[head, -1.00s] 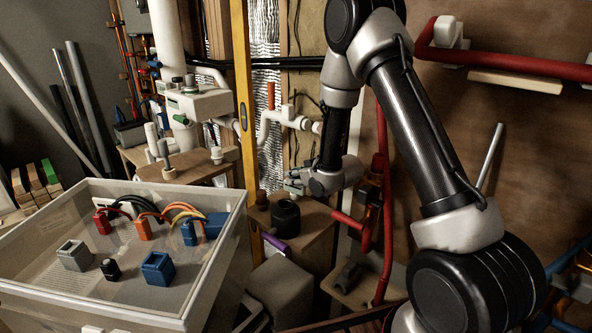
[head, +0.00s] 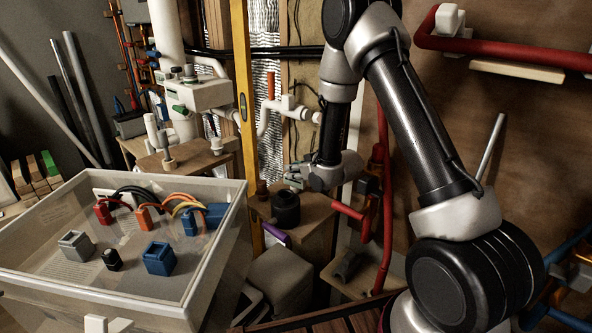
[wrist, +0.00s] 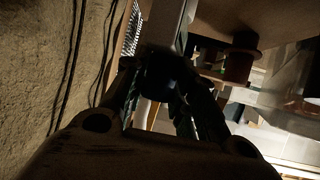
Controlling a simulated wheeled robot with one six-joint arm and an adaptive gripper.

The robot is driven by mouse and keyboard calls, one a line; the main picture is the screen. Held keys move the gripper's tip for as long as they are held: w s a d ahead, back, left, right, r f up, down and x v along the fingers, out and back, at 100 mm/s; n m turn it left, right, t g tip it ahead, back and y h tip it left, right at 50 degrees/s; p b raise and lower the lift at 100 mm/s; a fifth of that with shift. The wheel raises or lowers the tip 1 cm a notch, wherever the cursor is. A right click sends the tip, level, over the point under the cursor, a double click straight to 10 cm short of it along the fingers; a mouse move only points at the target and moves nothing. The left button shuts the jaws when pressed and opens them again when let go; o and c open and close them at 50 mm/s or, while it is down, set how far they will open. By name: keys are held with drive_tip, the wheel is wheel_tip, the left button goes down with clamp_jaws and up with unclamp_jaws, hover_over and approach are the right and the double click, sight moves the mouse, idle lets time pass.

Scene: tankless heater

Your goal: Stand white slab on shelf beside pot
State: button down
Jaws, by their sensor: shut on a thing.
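A short brown cylinder (head: 262,189) stands left of the pot and also shows in the wrist view (wrist: 240,62).
A pale bin (head: 228,235) with connectors and coloured wires fills the lower left. A yellow level (head: 242,100) stands upright left of the shelf. Red pipe (head: 383,230) runs close on the right. A purple thing (head: 276,236) and a grey box (head: 280,278) are below.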

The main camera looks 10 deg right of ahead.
drive_tip(key=shift+f, duration=0.2)
drive_tip(key=c, duration=1.1)
unclamp_jaws()
drive_tip(key=shift+r, duration=0.1)
